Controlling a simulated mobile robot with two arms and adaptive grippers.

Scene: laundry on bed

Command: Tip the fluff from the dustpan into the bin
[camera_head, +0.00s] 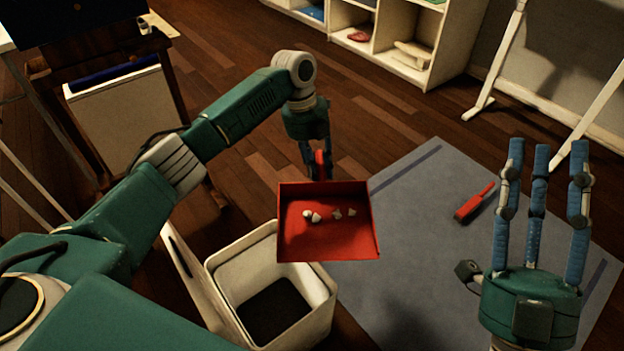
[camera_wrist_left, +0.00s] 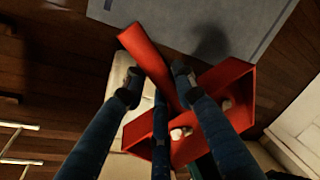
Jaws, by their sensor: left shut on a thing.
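The red dustpan (camera_head: 328,243) is held in the air beside and partly over the right edge of the bin. Several white bits of fluff (camera_head: 311,216) lie in its pan. My left gripper (camera_head: 316,172) is shut on the dustpan's handle, at its far side. The left wrist view also shows the red handle (camera_wrist_left: 148,55) between the fingers, with fluff (camera_wrist_left: 181,132) in the pan. The white bin (camera_head: 226,264) stands open below and to the left of the dustpan, its inside dark. My right gripper (camera_head: 541,165) is open and empty, fingers up, at the right.
A red brush (camera_head: 474,204) lies on the grey mat (camera_head: 420,255) at the right. White shelves (camera_head: 440,50) stand at the back, with white stand legs (camera_head: 500,60) beside them. A dark wooden chair or rack (camera_head: 170,75) stands at the left. Wooden floor is clear behind the dustpan.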

